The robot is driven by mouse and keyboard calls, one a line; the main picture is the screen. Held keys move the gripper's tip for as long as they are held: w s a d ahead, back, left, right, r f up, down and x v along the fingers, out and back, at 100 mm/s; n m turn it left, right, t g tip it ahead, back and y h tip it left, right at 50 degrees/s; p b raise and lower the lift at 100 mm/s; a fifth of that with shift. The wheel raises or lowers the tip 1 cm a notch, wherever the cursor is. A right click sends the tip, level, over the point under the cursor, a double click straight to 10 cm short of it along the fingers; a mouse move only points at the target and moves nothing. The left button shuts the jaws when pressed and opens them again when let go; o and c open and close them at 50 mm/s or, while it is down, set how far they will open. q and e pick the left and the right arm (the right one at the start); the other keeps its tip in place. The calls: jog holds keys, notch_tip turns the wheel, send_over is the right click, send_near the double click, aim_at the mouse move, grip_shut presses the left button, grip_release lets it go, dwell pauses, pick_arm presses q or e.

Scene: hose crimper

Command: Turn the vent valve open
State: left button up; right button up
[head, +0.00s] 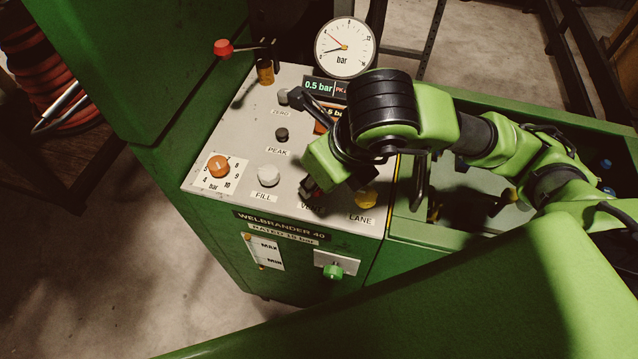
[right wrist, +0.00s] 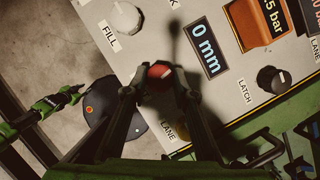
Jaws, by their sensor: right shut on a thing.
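The vent valve's red-topped knob (right wrist: 159,71) sits on the grey control panel (right wrist: 184,16), between my right gripper's fingertips in the right wrist view. My right gripper (right wrist: 159,84) is shut on it, with one finger on each side. In the head view my right gripper (head: 312,190) reaches down to the panel's front edge, between the FILL and LANE knobs. It hides most of the knob and part of its label there. A green and black arm end at the left of the right wrist view seems to be my left gripper (right wrist: 72,95); its jaws are unclear.
The white FILL knob (head: 268,176) and yellow LANE knob (head: 366,198) flank my right gripper closely. An orange knob (head: 218,166) is farther left. The pressure gauge (head: 345,47) and a 0.5 bar display (head: 319,86) stand behind. A black LATCH knob (right wrist: 273,79) is also near.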

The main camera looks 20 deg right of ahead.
jog(key=shift+r+m+h+b, duration=0.1)
jog(key=shift+m+h+b, duration=0.35)
jog(key=shift+m, duration=0.65)
jog(key=shift+w, duration=0.1)
jog(key=o, duration=1.1)
notch_tip(320, 180, up, 10)
